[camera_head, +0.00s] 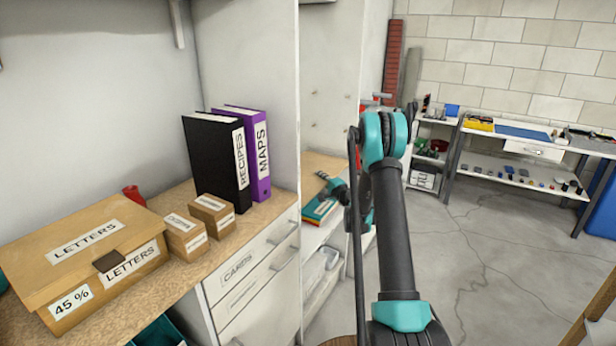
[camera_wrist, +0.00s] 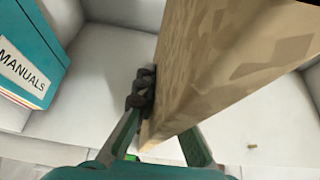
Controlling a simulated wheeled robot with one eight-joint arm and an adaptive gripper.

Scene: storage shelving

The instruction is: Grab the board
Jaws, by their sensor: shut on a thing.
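The board (camera_wrist: 232,70) is a thick, light-brown piece with a chipboard pattern. It fills the upper right of the wrist view and stands tilted there. My gripper (camera_wrist: 165,115) is shut on its lower edge. One dark-padded finger presses its left side; the other finger's tip is hidden by the board. In the head view my arm hides much of the gripper's area, and I cannot clearly tell the board apart from the brown shelf surface there.
In the head view, a counter holds a "LETTERS" box (camera_head: 85,250), small boxes, a black binder (camera_head: 215,165) and a purple binder (camera_head: 255,155). Open floor (camera_head: 500,260) lies right.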

